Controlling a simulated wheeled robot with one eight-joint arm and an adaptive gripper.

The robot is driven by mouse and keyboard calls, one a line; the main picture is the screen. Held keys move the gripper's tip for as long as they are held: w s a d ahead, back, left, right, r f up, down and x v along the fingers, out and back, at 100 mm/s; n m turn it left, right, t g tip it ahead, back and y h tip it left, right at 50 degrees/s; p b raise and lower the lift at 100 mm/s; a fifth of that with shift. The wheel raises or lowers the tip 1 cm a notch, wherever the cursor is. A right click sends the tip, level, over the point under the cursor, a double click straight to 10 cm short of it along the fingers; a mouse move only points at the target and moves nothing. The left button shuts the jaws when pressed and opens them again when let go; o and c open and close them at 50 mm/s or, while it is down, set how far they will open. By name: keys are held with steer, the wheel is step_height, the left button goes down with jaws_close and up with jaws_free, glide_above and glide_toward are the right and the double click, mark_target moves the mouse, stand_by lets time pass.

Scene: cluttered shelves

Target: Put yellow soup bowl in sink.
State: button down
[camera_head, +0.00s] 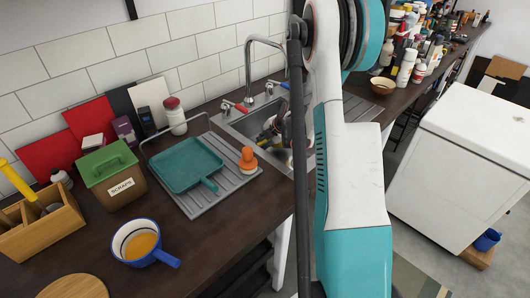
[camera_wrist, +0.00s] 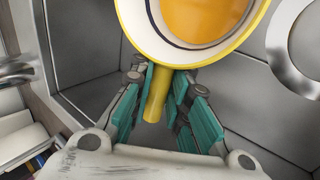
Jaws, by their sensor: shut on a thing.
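The yellow soup bowl (camera_wrist: 212,52) shows at the top of the wrist view. It has a yellow rim, white inner wall, orange inside and a yellow handle. My gripper (camera_wrist: 158,97) has its teal finger pads on both sides of the handle and is shut on it. Grey metal sink walls (camera_wrist: 85,55) surround the bowl in the wrist view; I cannot tell whether it touches the sink floor.
The faucet (camera_head: 249,68) stands at the sink's back edge. Left of the sink are a drainboard with a teal pan (camera_head: 183,163) and an orange-topped brush (camera_head: 248,160). A blue pot (camera_head: 137,241), green-lidded box (camera_head: 112,178) and wooden caddy (camera_head: 40,232) crowd the counter.

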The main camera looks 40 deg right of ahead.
steer(key=shift+f+b, duration=0.8)
steer(key=shift+f, duration=1.2)
steer(key=c, duration=1.5)
jaws_free()
steer(key=shift+r, duration=0.1)
steer(key=shift+c, duration=0.2)
steer(key=p+v, duration=0.4)
steer(key=v, duration=0.8)
